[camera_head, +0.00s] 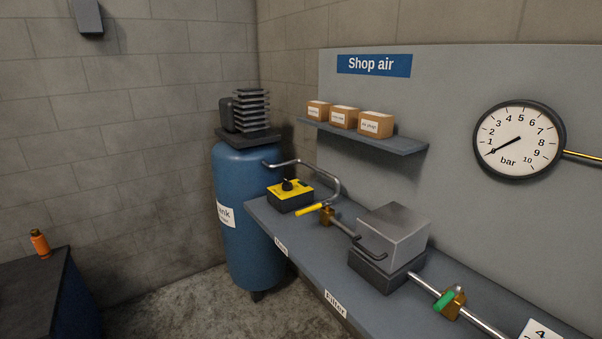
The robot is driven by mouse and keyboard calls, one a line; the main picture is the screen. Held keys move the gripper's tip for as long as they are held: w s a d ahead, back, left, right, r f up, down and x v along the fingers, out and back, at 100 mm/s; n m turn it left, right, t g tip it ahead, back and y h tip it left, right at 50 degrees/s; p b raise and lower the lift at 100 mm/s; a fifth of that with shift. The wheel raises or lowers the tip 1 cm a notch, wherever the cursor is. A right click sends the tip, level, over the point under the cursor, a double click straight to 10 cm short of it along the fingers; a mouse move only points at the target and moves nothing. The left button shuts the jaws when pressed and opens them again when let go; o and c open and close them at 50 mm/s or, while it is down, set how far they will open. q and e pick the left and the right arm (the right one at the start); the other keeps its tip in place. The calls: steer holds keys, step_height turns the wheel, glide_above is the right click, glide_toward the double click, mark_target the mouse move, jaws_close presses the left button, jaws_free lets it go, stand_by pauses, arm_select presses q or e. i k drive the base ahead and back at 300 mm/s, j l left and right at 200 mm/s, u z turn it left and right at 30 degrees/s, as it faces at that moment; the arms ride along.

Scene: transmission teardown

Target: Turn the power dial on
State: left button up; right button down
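The power dial (289,185) is a dark knob on a yellow-topped black box (291,198). The box sits at the far left end of the grey bench, in front of the blue tank. The knob's exact pointing direction is too small to tell. Neither of my grippers shows in the head view.
The bench (300,242) carries a pipe with a yellow-handled valve (309,210), a metal filter box (394,234) and a green-handled valve (444,300). A blue tank (250,215) stands behind. The gauge (519,141) needle points near 0. A shelf (365,138) holds small boxes.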

mark_target(287, 186)
steer(key=i+j+z, duration=0.6)
steer(key=j, duration=0.35)
steer(key=i+j+z, duration=0.3)
steer(key=j, duration=0.25)
steer(key=i+j+z, duration=0.35)
steer(key=j, duration=0.3)
steer(key=j+z, duration=0.3)
steer(key=j, duration=0.3)
steer(key=j+z, duration=0.3)
steer(key=j, duration=0.4)
steer(key=j+z, duration=0.3)
steer(key=j, duration=0.45)
